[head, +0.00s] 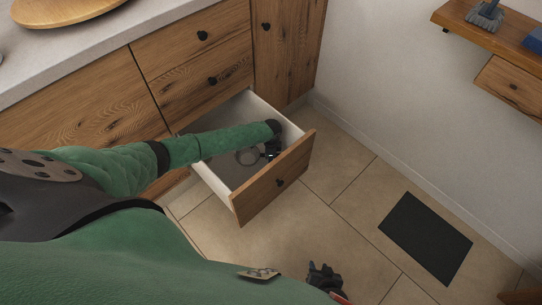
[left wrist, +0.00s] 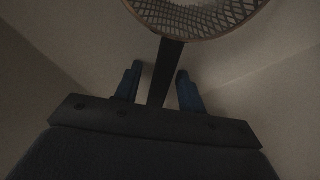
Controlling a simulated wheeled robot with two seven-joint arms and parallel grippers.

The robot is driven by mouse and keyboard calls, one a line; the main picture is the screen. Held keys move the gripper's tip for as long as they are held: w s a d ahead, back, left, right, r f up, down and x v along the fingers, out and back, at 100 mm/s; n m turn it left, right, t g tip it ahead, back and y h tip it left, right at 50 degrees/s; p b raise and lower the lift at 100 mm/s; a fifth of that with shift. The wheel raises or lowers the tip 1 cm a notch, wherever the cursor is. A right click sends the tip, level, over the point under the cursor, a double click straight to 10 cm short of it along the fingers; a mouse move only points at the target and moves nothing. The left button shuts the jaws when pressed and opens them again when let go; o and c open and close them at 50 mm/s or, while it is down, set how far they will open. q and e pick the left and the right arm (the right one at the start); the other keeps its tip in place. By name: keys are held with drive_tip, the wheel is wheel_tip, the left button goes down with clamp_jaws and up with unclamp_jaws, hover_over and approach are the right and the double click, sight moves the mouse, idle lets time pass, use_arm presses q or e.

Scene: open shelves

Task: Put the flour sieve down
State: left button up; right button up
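The flour sieve (head: 248,157) is inside the open drawer (head: 247,208), partly hidden by my left arm. In the left wrist view its round mesh (left wrist: 195,17) is at the top, and its dark flat handle (left wrist: 168,62) runs down between my left fingers. My left gripper (head: 271,151) reaches down into the drawer. Its two blue fingers stand apart, with a gap on each side of the handle, so it is open around it. The sieve appears to lie on the drawer bottom. My right gripper (head: 324,277) is low over the floor; its finger opening is unclear.
The drawer front faces the open floor. A counter (head: 100,50) with a round wooden board (head: 62,8) is at upper left. A dark mat (head: 426,238) lies on the tiles at right. A wooden wall shelf (head: 490,30) holds a brush (head: 486,14).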

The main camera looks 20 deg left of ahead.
use_arm(q)
drive_tip(key=shift+r, duration=0.1)
drive_tip(key=shift+r, duration=0.25)
wheel_tip(320, 180, up, 12)
drive_tip(key=p, duration=0.1)
drive_tip(key=shift+f+p, duration=0.2)
drive_tip(key=shift+p, duration=0.1)
idle(0.4)
